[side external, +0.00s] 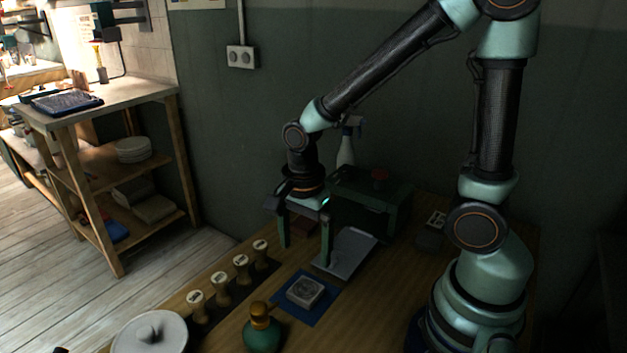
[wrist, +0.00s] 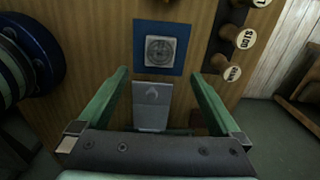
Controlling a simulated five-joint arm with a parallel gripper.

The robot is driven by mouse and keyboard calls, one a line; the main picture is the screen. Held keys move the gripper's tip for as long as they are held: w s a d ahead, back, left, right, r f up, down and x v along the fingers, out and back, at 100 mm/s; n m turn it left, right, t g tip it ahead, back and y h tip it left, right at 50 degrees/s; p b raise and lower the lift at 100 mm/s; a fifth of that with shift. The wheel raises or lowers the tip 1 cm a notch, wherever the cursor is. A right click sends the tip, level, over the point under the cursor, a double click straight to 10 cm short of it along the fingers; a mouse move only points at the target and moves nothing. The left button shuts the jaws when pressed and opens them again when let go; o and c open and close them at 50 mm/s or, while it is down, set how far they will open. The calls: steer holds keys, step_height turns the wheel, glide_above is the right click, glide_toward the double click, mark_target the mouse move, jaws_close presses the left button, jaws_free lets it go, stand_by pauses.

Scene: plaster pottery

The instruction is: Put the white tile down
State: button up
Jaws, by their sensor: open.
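The white tile (side external: 305,291) is a small square block with a round pattern on top. It lies flat on a blue mat (side external: 281,303) on the wooden table. In the wrist view the tile (wrist: 160,51) sits on the blue mat (wrist: 141,32) beyond my fingertips. My gripper (side external: 304,254) is open with nothing between its green fingers, behind the tile and apart from it. In the wrist view my gripper (wrist: 160,76) has its fingers spread wide, with a grey metal plate (wrist: 152,108) showing between them.
A dark green machine (side external: 370,200) stands behind the grey plate, with a spray bottle (side external: 346,147) behind it. Several wooden stamps (side external: 221,287) stand in a row left of the mat. A green bottle (side external: 262,335) and a white round lid (side external: 150,338) are at the front.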

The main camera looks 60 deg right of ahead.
steer(key=d+r+n+t, duration=0.1)
steer(key=r+n+t, duration=0.1)
steer(key=r+n, duration=0.5)
steer(key=s+d+r+n+t, duration=0.1)
steer(key=d+r+n+t, duration=0.1)
steer(key=r+n, duration=0.5)
steer(key=n+t, duration=0.1)
steer(key=n, duration=0.3)
steer(key=shift+t, duration=0.3)
